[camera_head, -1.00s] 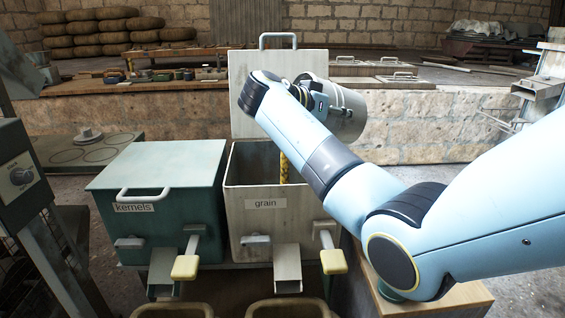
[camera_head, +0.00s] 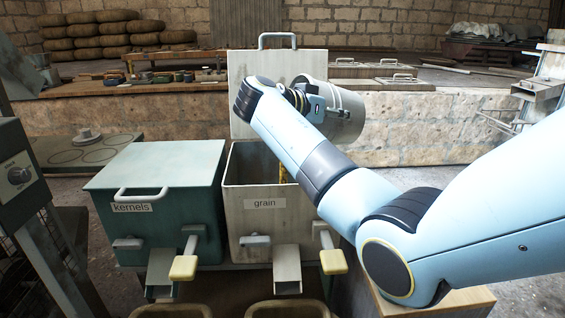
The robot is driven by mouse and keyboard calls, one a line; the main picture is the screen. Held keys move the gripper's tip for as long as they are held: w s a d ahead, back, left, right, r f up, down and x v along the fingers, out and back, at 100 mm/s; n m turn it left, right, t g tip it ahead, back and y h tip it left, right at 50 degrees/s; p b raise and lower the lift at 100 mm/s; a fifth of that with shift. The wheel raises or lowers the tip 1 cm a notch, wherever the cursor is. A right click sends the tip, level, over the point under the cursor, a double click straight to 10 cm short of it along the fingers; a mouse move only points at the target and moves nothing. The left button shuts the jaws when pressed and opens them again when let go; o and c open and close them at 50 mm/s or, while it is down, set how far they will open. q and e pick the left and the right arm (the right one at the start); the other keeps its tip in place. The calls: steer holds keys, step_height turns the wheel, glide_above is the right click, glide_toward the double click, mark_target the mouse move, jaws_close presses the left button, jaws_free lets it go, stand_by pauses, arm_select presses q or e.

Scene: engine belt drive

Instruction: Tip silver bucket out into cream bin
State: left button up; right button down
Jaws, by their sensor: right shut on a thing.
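The silver bucket (camera_head: 346,112) is a grey metal pail, tilted, held up behind my right arm above the right part of the cream bin. My right gripper (camera_head: 314,104) is shut on it; its fingertips are mostly hidden by my own wrist. The cream bin (camera_head: 265,222) is labelled "grain" and stands open with its lid (camera_head: 245,85) raised behind it. A small bit of yellow (camera_head: 283,174) shows in the bin opening beside my arm; most of it is hidden. The bucket's mouth is not clearly seen. My left gripper is out of view.
A green bin (camera_head: 160,225) labelled "kernels", with its lid shut, stands close on the left of the cream bin. Both have chutes and levers at the front. A stone ledge (camera_head: 430,125) runs behind. Part of a machine (camera_head: 20,180) is at far left.

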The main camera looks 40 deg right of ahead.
mark_target(328, 106)
steer(key=shift+w+a+f+h+b, duration=0.15)
steer(key=shift+a+h+b, duration=0.2)
steer(key=shift+b, duration=0.15)
stand_by(0.6)
steer(key=shift+w+a+r+h+b, duration=0.2)
steer(key=shift+a+r+h+b, duration=0.4)
steer(key=shift+a+h+b, duration=0.2)
stand_by(2.7)
steer(key=shift+w+a+r+g+h+b, duration=0.35)
steer(key=shift+a+h+b, duration=0.2)
steer(key=shift+h+b, duration=0.35)
stand_by(1.8)
steer(key=shift+s+r+y, duration=0.1)
steer(key=shift+s+y, duration=0.05)
steer(key=shift+y, duration=0.1)
steer(key=shift+d+p, duration=0.15)
steer(key=shift+p, duration=0.2)
steer(key=shift+s+d+f+y, duration=0.1)
steer(key=shift+d+f+y, duration=0.1)
steer(key=shift+y, duration=0.1)
steer(key=shift+a+f, duration=0.1)
steer(key=shift+a, duration=0.05)
